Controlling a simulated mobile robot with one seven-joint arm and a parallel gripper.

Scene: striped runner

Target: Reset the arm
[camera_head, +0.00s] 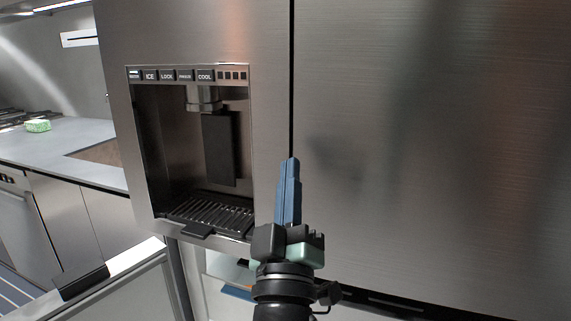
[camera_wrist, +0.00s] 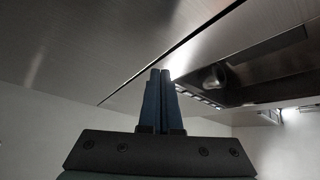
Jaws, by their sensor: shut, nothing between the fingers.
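My gripper (camera_head: 291,165) is in front of a steel fridge (camera_head: 430,150), near the dark seam between its two doors. Its blue fingers are together with nothing between them. In the head view they point up, just right of the water and ice dispenser (camera_head: 205,150). In the wrist view my gripper (camera_wrist: 160,74) points toward the fridge face (camera_wrist: 90,40), with the dispenser recess (camera_wrist: 240,75) to its right. I cannot tell whether the fingertips touch the door.
A grey counter (camera_head: 60,142) with a green and white item (camera_head: 37,125) stands at the left, beyond an open drawer or door (camera_head: 110,290). Open space shows below the fridge doors, with a blue item (camera_head: 237,292) partly hidden by my arm.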

